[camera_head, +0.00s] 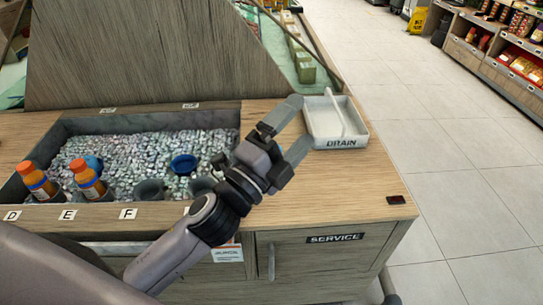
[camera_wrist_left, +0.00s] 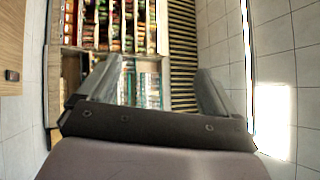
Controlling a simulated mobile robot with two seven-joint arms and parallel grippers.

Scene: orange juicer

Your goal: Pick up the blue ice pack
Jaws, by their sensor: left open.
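Two blue round things show in the ice bin in the head view. One, ring-like (camera_head: 184,164), lies right of the bin's middle. The other (camera_head: 93,163) sits behind the bottles at the left and is partly hidden. I cannot tell whether either is the ice pack. My left gripper (camera_head: 302,120) is open and empty, right of the bin, with its fingers pointing toward the white drain tray. The left wrist view shows its two spread fingers (camera_wrist_left: 157,72) with nothing between them. My right gripper is not in view.
The ice bin (camera_head: 218,118) is sunk in the wooden counter (camera_head: 350,190). Two orange-capped bottles (camera_head: 37,181) (camera_head: 88,180) stand at its left. Dark round cups (camera_head: 150,191) sit near its front. The white drain tray (camera_head: 352,138) lies at the right. The counter's front right is mostly clear.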

